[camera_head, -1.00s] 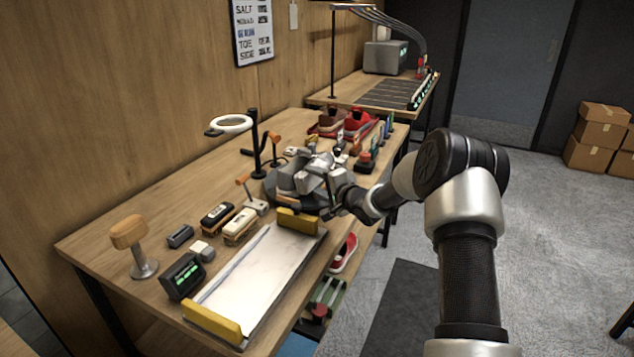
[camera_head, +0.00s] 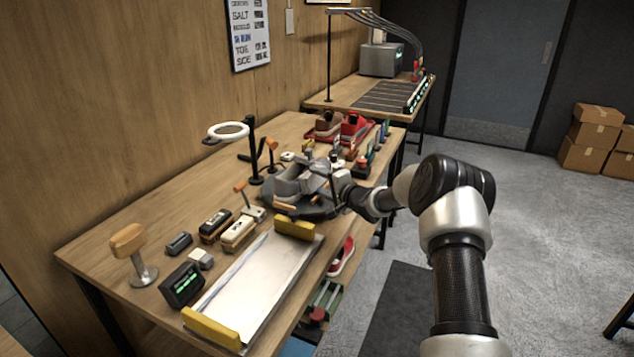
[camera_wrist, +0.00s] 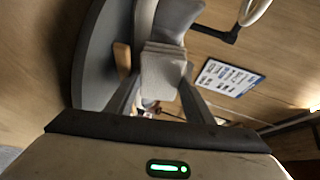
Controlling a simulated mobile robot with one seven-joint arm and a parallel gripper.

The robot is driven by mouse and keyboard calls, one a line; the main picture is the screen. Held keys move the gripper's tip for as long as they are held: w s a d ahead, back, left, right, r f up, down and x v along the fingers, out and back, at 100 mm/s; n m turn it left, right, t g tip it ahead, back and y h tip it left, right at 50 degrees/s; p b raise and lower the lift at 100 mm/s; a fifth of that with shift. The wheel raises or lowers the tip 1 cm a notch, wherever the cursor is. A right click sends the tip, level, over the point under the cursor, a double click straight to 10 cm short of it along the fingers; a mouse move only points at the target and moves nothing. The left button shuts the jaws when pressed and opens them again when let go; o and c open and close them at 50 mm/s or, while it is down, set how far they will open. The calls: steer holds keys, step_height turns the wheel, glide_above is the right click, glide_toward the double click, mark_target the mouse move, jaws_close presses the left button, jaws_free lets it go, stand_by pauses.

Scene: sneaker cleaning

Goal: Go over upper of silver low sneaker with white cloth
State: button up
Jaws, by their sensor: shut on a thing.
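The silver low sneaker (camera_head: 288,180) sits on a dark round stand (camera_head: 300,209) near the middle of the workbench. My gripper (camera_head: 334,182) is at the right side of the sneaker, partly in front of it. In the wrist view my gripper (camera_wrist: 160,98) is shut on the white cloth (camera_wrist: 162,78), which looks light grey and folded between the fingers. The sneaker (camera_wrist: 175,14) shows just beyond the cloth; I cannot tell if they touch. The stand (camera_wrist: 92,62) curves along the left of that view.
A white tray with yellow ends (camera_head: 255,285) lies in front of the stand. Brushes (camera_head: 237,233), a small display (camera_head: 181,285) and a wooden-topped post (camera_head: 132,250) stand left. A ring lamp (camera_head: 228,131) rises behind.

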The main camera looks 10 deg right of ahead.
mark_target(307, 187)
steer(key=shift+w+d+p, duration=0.75)
steer(key=shift+w+d, duration=0.95)
steer(key=shift+w, duration=0.3)
steer(key=shift+w+d, duration=0.55)
steer(key=shift+w, duration=0.2)
steer(key=shift+s, duration=0.1)
steer(key=shift+s+a, duration=0.2)
steer(key=shift+a, duration=0.05)
steer(key=shift+s+a+f+p, duration=0.15)
steer(key=shift+s+a+p, duration=0.5)
steer(key=shift+s+a, duration=0.55)
steer(key=shift+s+a+p, duration=0.4)
steer(key=shift+s+a, duration=2.35)
steer(key=shift+d, duration=0.1)
